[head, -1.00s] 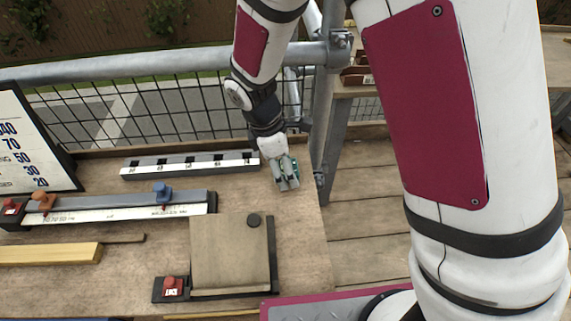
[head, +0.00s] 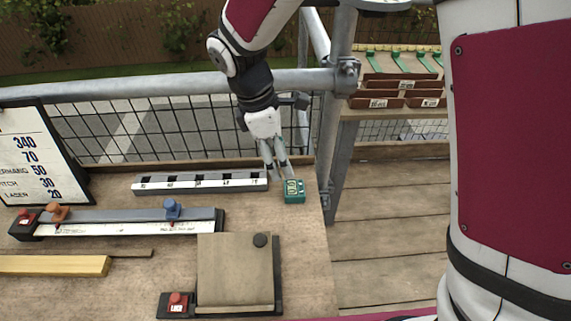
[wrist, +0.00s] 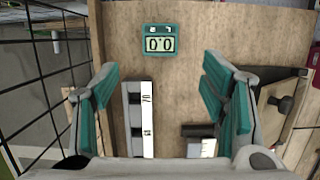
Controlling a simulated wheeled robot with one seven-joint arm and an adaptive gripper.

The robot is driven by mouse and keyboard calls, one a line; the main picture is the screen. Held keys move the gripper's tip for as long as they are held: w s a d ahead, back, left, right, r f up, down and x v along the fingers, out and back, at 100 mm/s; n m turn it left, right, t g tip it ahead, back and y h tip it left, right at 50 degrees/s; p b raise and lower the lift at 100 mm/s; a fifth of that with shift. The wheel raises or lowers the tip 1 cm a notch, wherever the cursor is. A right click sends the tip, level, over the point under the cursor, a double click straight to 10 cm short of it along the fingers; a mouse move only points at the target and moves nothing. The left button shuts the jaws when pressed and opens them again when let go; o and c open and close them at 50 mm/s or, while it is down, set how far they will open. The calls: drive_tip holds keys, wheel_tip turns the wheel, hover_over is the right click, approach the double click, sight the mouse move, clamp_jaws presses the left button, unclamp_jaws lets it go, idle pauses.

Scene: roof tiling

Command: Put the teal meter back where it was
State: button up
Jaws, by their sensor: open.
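The teal meter (head: 294,191) stands on the wooden bench near its right edge, just right of the slotted grey rack. In the wrist view the teal meter (wrist: 160,40) shows a display reading 0.0 and lies beyond the fingertips, apart from them. My gripper (head: 274,160) is open and empty, behind and slightly left of the meter in the head view. In the wrist view its teal-padded fingers (wrist: 160,85) are spread wide, with bench and part of the rack between them.
The slotted rack (head: 200,181) lies left of the meter. A ruler gauge (head: 120,222) with blue and orange knobs, a wooden board device (head: 235,272) and a sign board (head: 32,160) stand on the bench. A railing (head: 170,88) runs behind. Bare bench lies in front of the meter.

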drive_tip(key=s+d+r+m+y, duration=0.1)
drive_tip(key=s+d+r+m, duration=0.7)
drive_tip(key=d+r, duration=0.35)
drive_tip(key=s+d+r+m+t+y, duration=0.1)
drive_tip(key=s+d+m, duration=0.2)
drive_tip(key=s+m, duration=0.2)
drive_tip(key=s+d+r+m+t, duration=0.1)
drive_tip(key=s+d+m, duration=0.2)
drive_tip(key=s, duration=0.7)
drive_tip(key=shift+s+d+r+m+t+y, duration=0.2)
drive_tip(key=shift+s+m+t+y, duration=0.15)
drive_tip(key=shift+m, duration=0.65)
drive_tip(key=shift+w, duration=0.1)
wheel_tip(320, 180, up, 9)
drive_tip(key=t+p, duration=0.1)
drive_tip(key=p, duration=0.6)
drive_tip(key=shift+f, duration=0.2)
drive_tip(key=shift+d+t, duration=0.1)
drive_tip(key=shift+t, duration=0.15)
